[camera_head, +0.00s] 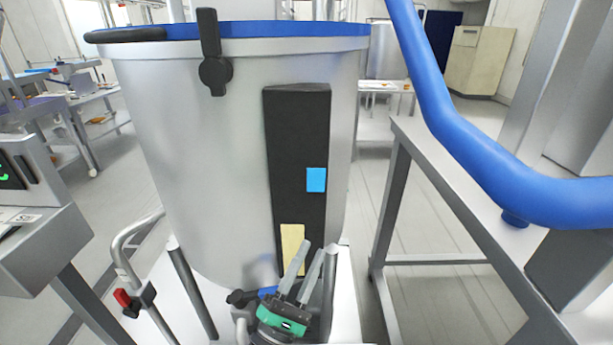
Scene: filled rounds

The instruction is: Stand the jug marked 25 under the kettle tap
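A large steel kettle (190,150) with a blue rim fills the middle of the view. A black panel (297,130) on its front bears a blue tag and a beige strip. My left gripper (309,251) is low in front of the kettle, its two grey fingers pointing up and apart with nothing visible between them. A dark and blue fitting (240,298) shows low on the kettle, partly hidden behind the gripper; I cannot tell whether it is the tap. No jug marked 25 shows. My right gripper is out of view.
A bent steel pipe with a red handle (122,298) stands left of the kettle. A grey metal table (455,200) and a thick blue tube (480,150) are at right. Steel posts rise from the white base around the kettle. Open floor shows under the table.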

